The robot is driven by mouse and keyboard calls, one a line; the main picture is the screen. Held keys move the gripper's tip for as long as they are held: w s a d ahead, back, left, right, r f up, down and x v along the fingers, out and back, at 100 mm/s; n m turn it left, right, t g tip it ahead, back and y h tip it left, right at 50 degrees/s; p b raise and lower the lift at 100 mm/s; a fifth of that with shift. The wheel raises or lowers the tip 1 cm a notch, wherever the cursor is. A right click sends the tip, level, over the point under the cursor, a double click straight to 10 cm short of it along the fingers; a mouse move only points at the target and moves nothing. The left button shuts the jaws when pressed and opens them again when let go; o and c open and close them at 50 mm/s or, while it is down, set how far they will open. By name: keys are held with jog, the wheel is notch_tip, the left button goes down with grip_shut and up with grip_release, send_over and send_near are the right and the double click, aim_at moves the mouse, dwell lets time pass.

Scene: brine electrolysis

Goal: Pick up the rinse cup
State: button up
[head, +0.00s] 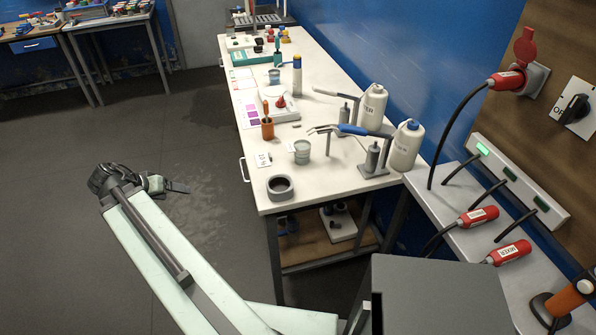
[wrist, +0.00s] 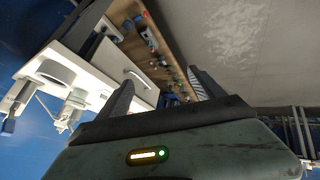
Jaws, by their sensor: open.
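A small translucent grey cup (head: 302,152) stands upright near the front end of the white bench in the head view. A similar cup (head: 274,77) stands farther back. I cannot tell by any label which is the rinse cup. My gripper (head: 178,187) is over the floor to the left of the bench, well apart from both cups. In the wrist view the two fingers of my gripper (wrist: 160,82) are spread with nothing between them. That view is tilted and shows the bench edge and pale round items at left, too unclear to name.
A dark-filled grey pot (head: 280,187) sits at the bench's (head: 262,200) near corner. An orange holder (head: 267,129), a tap with a blue grip (head: 352,130) and white bottles (head: 406,147) stand near the cups. The floor (head: 205,150) left of the bench is clear.

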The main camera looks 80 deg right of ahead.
jog(key=s+d+f+m+g+h+b, duration=0.15)
jog(key=s+d+m+g+b, duration=0.4)
jog(key=s+d, duration=0.95)
jog(key=m+g+h, duration=0.1)
jog(key=m+g, duration=0.1)
jog(key=m, duration=0.4)
send_near(296, 154)
jog(key=shift+s+d+f+t+b, duration=0.2)
jog(key=shift+d+f+t+b, duration=0.05)
jog(key=shift+d+f+b, duration=0.15)
jog(key=b+x, duration=0.2)
jog(key=x, duration=0.4)
jog(key=shift+s+b+x, duration=0.2)
jog(key=shift+b+x, duration=0.85)
jog(key=shift+x, duration=2)
jog(key=shift+a+r, duration=0.15)
jog(key=shift+r, duration=0.15)
grip_shut()
jog(key=shift+r, duration=0.15)
notch_tip(296, 154, up, 18)
jog(key=p, duration=1.8)
